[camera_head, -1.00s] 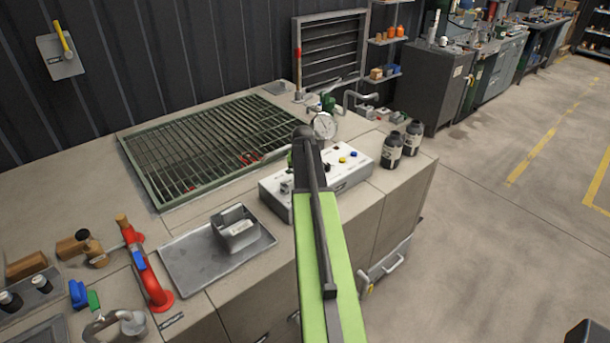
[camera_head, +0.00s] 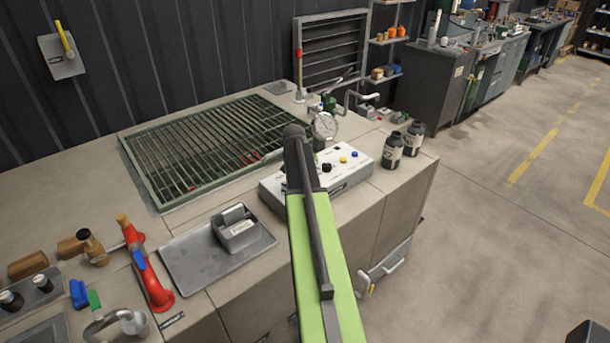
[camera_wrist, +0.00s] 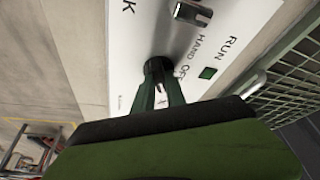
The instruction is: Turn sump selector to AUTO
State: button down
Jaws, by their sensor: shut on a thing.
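The sump selector appears to be the dark knob (camera_wrist: 158,67) on the white panel in the wrist view, beside the printed words HAND and OFF. My gripper (camera_wrist: 160,88) is shut on this knob, with a dark green finger on either side. The fingers and gripper body hide most of the knob and the end of the lettering, so its pointing direction cannot be told.
A silver lever switch (camera_wrist: 192,14) is close to the held knob. A gauge (camera_head: 324,126) stands behind the box and two dark bottles (camera_head: 403,145) to its right. A green grating (camera_head: 215,145) lies left. A metal tray (camera_head: 190,265) holds a grey caddy (camera_head: 238,232).

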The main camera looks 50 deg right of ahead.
jog(key=c, duration=1.4)
grip_release()
jog(key=shift+o, duration=0.2)
jog(key=p+v, duration=1.6)
jog(key=v, duration=0.1)
jog(key=shift+r, duration=0.15)
